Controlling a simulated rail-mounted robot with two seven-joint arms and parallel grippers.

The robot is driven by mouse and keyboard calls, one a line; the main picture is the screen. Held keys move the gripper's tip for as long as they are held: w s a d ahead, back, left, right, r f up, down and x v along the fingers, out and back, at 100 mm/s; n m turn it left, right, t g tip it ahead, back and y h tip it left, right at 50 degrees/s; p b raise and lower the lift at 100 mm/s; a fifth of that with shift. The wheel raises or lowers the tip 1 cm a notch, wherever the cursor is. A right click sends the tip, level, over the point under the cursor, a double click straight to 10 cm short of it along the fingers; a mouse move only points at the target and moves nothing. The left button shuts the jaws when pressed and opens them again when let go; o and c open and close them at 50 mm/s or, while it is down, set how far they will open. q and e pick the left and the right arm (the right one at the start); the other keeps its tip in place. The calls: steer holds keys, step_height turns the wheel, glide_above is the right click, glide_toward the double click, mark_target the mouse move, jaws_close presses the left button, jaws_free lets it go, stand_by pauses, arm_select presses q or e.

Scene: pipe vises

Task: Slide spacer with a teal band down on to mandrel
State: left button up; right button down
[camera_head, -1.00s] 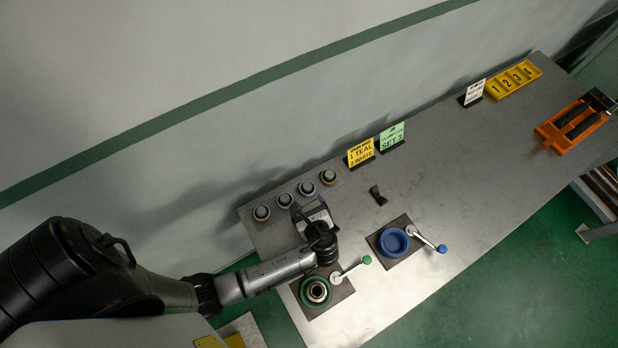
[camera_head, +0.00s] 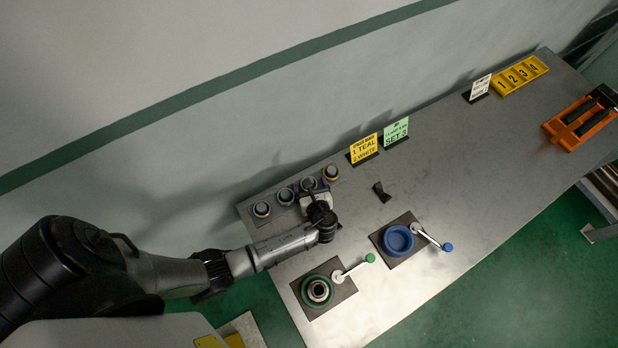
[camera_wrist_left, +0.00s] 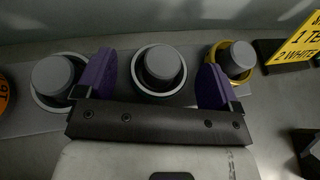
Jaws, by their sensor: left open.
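Several round spacers stand in a row at the back left of the bench. The one between my fingers (camera_wrist_left: 160,68) has a pale ring around a grey centre, as does the one to its left (camera_wrist_left: 57,78). The rightmost spacer (camera_wrist_left: 232,58) has a yellow band and also shows in the head view (camera_head: 331,173). A grey metal cylinder, apparently the mandrel (camera_head: 318,291), stands in the green vise (camera_head: 305,299). My right gripper is out of view.
A blue vise (camera_head: 397,240) with a crank is to the right, near a small black piece (camera_head: 381,191). A yellow sign (camera_head: 364,148) and green sign (camera_head: 395,131) stand at the back. A yellow numbered tray (camera_head: 519,75) and orange holder (camera_head: 582,118) are far right.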

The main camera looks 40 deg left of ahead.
arm_select(q)
steer(key=c, duration=1)
steer(key=shift+r, duration=0.1)
